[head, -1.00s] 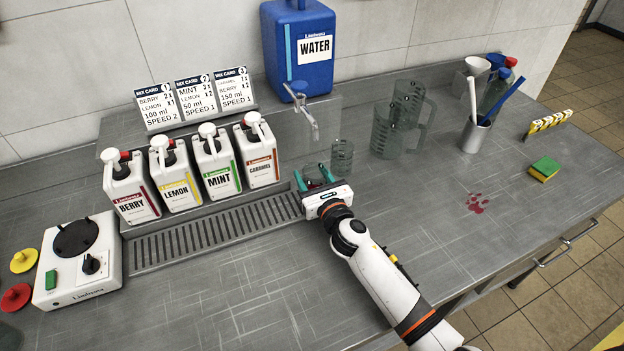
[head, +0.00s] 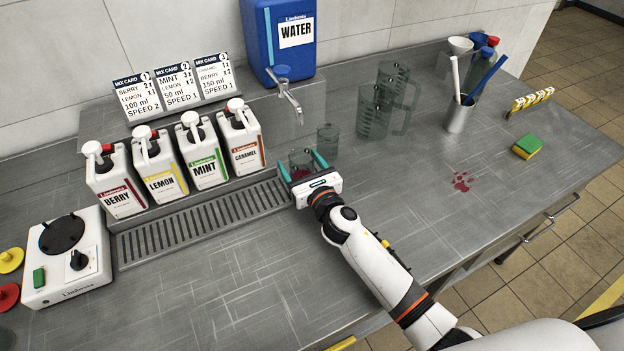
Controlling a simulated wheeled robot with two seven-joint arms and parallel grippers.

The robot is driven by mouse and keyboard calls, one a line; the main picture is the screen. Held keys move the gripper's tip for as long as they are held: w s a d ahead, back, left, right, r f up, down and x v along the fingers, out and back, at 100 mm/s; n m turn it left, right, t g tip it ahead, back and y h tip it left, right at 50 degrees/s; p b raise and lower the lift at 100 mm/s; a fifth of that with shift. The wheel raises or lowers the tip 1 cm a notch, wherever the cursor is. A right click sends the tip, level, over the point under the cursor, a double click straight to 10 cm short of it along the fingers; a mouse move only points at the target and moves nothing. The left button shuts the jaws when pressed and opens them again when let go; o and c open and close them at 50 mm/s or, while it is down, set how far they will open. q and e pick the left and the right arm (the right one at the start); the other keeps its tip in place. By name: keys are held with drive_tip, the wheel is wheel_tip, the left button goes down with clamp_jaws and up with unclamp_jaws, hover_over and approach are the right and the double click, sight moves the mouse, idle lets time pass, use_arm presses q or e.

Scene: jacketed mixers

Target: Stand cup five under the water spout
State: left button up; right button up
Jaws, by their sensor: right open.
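A small clear cup (head: 300,157) with dark red liquid in it stands at the right end of the drip grate, below and in front of the water spout (head: 289,96). My right gripper (head: 302,164) is open around this cup, one teal finger on each side; the gripper body hides its lower front. A second clear cup (head: 328,140) stands just behind and to the right, apart from the gripper. I cannot read a number on either cup. The spout hangs from the blue water tank (head: 283,45). My left gripper is out of view.
Berry, lemon, mint and caramel bottles (head: 245,140) stand left of the gripper, behind the drip grate (head: 200,218). Clear jugs (head: 376,108) and a tool holder (head: 459,115) stand to the right. A red spill (head: 462,181) and sponge (head: 527,146) lie farther right. The front counter is clear.

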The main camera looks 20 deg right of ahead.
drive_tip(key=s, duration=0.3)
drive_tip(key=s+d, duration=0.1)
drive_tip(key=s, duration=0.3)
drive_tip(key=s+d, duration=0.1)
drive_tip(key=s, duration=0.2)
drive_tip(key=shift+s+b, duration=0.3)
